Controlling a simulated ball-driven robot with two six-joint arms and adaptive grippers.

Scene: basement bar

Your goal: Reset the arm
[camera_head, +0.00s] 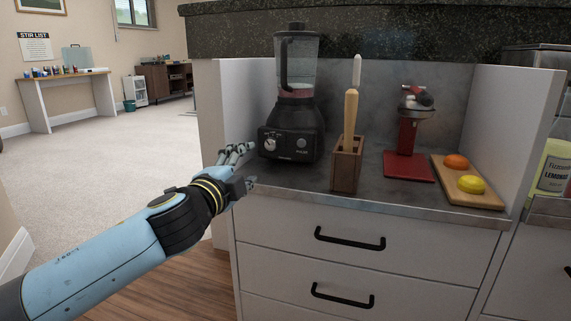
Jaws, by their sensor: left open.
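My left arm comes in from the lower left, light blue with a black wrist and yellow rings. My left gripper (250,165) is open and empty, beside the front left corner of the counter. Its fingers point right, towards the black blender (291,127); whether they touch the counter edge or wall I cannot tell. My right gripper is not in view.
On the grey counter (300,177) stand a wooden holder (346,165) with tools, a red press (407,150) and a board (488,199) with an orange and a lemon half. Drawers with black handles (350,240) are below. Carpet (130,165) is open at left.

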